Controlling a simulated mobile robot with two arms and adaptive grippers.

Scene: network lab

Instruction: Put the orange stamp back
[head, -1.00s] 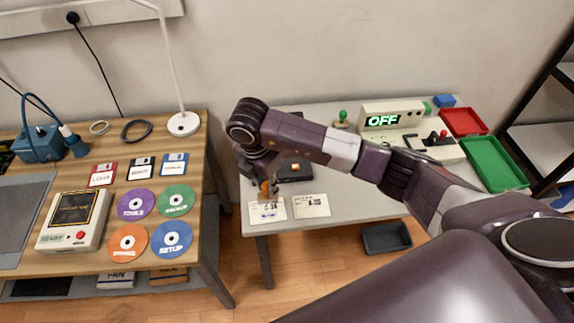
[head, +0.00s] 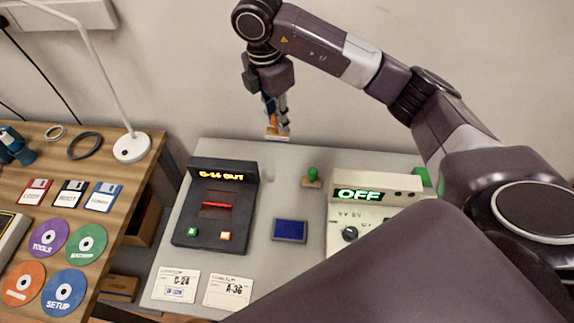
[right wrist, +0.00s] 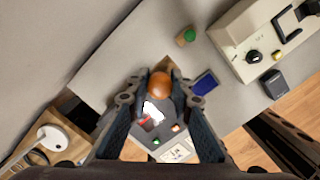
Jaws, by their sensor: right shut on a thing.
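My right gripper (head: 275,108) is shut on the orange stamp (head: 277,136) and holds it upright in the air above the back of the grey table. The stamp's pale wooden base shows below the fingers. In the right wrist view its round orange handle (right wrist: 159,84) sits between the fingers. The green stamp (head: 312,175) stands on the table's back part, right of the held stamp. It also shows in the right wrist view (right wrist: 186,37). The left gripper is not in view.
A dark device (head: 215,205) with a lit display stands at the table's left. A blue pad (head: 289,231) lies between it and a pale device (head: 375,205) reading OFF. Two cards (head: 229,291) lie at the front; the left one (head: 175,284) bears a mark. A wall rises behind.

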